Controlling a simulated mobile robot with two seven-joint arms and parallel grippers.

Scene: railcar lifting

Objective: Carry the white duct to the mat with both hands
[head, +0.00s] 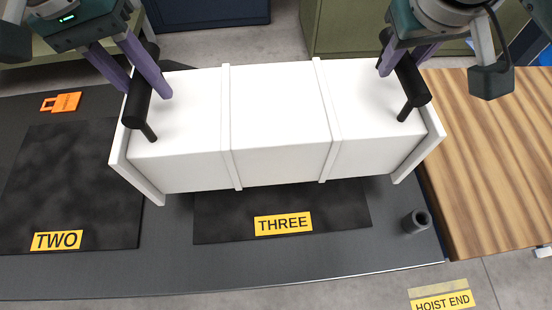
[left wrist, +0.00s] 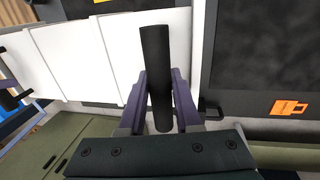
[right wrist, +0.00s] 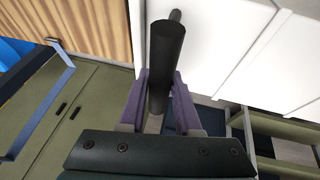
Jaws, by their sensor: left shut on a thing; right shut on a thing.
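The white duct (head: 275,115) is a long box with two raised bands and a flange at each end. It spans the middle of the head view, above the mat labelled THREE (head: 225,220), and hides that mat's far part. My left gripper (head: 148,88) is shut on the black handle (left wrist: 156,60) at the duct's left end. My right gripper (head: 398,68) is shut on the black handle (right wrist: 166,60) at its right end. The duct looks roughly level. A second dark mat labelled TWO (head: 62,185) lies to the left, bare.
An orange tag (head: 62,102) lies beyond mat TWO. A small dark cup-like piece (head: 416,221) stands at the right of the dark table (head: 120,270). A wood-topped surface (head: 490,150) adjoins on the right. A HOIST END label (head: 442,300) is on the floor.

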